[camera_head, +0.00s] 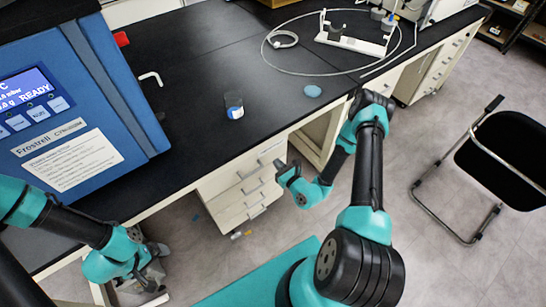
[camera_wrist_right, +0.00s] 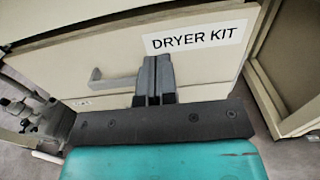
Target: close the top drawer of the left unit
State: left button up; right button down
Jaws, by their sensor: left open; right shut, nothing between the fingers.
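The left drawer unit (camera_head: 228,203) stands under the black bench in the head view, with several stacked cream drawers and handles. Its top drawer (camera_head: 240,170) is just below the bench edge; I cannot tell exactly how far it stands out. My right gripper (camera_head: 282,170) is in front of the unit's right side. In the right wrist view its fingers (camera_wrist_right: 155,80) are shut and empty, before a cream drawer front with a "DRYER KIT" label (camera_wrist_right: 195,39) and a grey handle (camera_wrist_right: 110,80). Contact is unclear. My left gripper (camera_head: 155,262) is low at left, open, away from the unit.
A blue freeze dryer (camera_head: 85,110) stands on the bench (camera_head: 220,70) at left. A small jar (camera_head: 234,106) and a blue disc (camera_head: 312,91) lie near the bench edge. Another drawer unit (camera_head: 440,70) is farther right. A black chair (camera_head: 505,150) stands on open floor.

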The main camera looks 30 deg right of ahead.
jog(key=s, duration=0.6)
jog(key=shift+d, duration=0.35)
